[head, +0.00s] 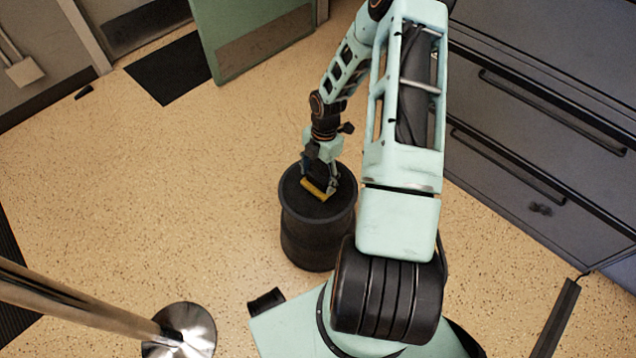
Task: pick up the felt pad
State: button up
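A small yellow block-like piece (314,190), which appears to be the felt pad, is at the top of a round black stool or drum (291,197). My gripper (319,183) reaches down over the stool top, with its fingers at the two ends of the yellow piece. The fingers stand apart with the piece between or just in front of them. I cannot tell whether they press on it, or whether the piece rests on the stool or is slightly above it. The gripper hides part of the stool top behind it.
A dark drawer cabinet (530,130) stands at the right. A metal post with a round base (187,328) is at the lower left. A green door (255,40) and a black mat (168,70) are at the back. The speckled floor left of the stool is clear.

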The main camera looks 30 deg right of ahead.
aim_at(317, 177)
jog(key=c, duration=0.8)
jog(key=shift+r+p, duration=0.3)
jog(key=shift+r, duration=0.25)
notch_tip(317, 177, up, 3)
jog(key=shift+f+p, duration=0.15)
jog(key=shift+p, duration=0.55)
jog(key=s+a+r+p, duration=0.3)
jog(key=s+r, duration=0.6)
jog(key=s, duration=0.4)
jog(key=shift+s+r+p, duration=0.15)
jog(key=shift+s+p, duration=0.2)
jog(key=shift+p, duration=0.2)
